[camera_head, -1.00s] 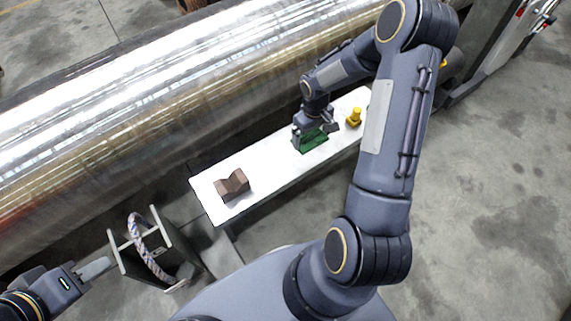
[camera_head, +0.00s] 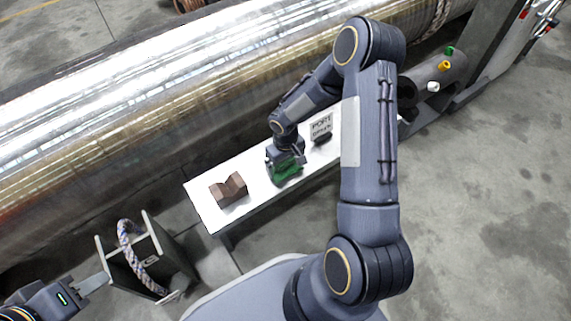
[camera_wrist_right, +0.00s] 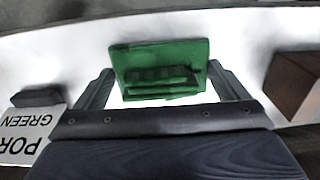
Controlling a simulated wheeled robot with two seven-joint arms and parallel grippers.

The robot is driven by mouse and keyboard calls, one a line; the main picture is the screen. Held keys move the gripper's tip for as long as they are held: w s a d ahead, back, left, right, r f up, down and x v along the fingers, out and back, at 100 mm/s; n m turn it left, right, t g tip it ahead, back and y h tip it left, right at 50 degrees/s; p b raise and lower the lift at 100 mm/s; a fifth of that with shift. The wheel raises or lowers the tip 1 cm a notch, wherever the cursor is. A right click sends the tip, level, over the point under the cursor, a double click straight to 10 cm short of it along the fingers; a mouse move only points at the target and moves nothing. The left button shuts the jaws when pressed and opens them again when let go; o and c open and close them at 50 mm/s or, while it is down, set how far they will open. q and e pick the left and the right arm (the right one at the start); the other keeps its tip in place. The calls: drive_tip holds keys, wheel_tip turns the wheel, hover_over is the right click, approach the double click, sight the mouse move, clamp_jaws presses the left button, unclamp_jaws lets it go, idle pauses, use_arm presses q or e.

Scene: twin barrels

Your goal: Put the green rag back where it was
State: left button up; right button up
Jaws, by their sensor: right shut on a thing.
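The green rag (camera_head: 286,174) is folded and held in my right gripper (camera_head: 284,164), over the white bench top, near its middle. In the right wrist view the rag (camera_wrist_right: 160,62) sits between the two grey fingers (camera_wrist_right: 160,88), its folded layers facing the camera. I cannot tell whether it touches the bench. A small sign reading PORT GREEN (camera_head: 320,126) stands on the bench to the right, beside a dark block (camera_head: 322,139); the sign also shows in the right wrist view (camera_wrist_right: 30,130). My left gripper (camera_head: 92,284) is at the lower left, its opening unclear.
A brown V-shaped block (camera_head: 229,190) sits on the white bench (camera_head: 207,212), left of the rag. A large shiny cylinder (camera_head: 150,95) runs behind the bench. A dark stand with a rope loop (camera_head: 160,262) is at lower left.

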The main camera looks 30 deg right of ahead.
drive_tip(key=o, duration=0.7)
drive_tip(key=shift+f, duration=0.1)
drive_tip(key=shift+r, duration=0.2)
wheel_tip(320, 180, up, 12)
drive_tip(key=p, duration=0.5)
wheel_tip(320, 180, up, 8)
drive_tip(key=t, duration=0.1)
hover_over(291, 175)
drive_tip(key=s+a+r+m+t+y, duration=0.1)
drive_tip(key=s+a+r, duration=0.1)
drive_tip(key=s+r, duration=0.2)
drive_tip(key=s+a+r+t+y, duration=0.1)
drive_tip(key=s+a+r+t, duration=0.1)
drive_tip(key=s+r, duration=0.3)
drive_tip(key=s+a+r+m+t+y, duration=0.1)
drive_tip(key=s+a+r, duration=0.2)
drive_tip(key=s, duration=0.7)
drive_tip(key=shift+a+r+m+t+y, duration=0.3)
drive_tip(key=shift+a+r+y, duration=0.1)
drive_tip(key=shift+r, duration=0.35)
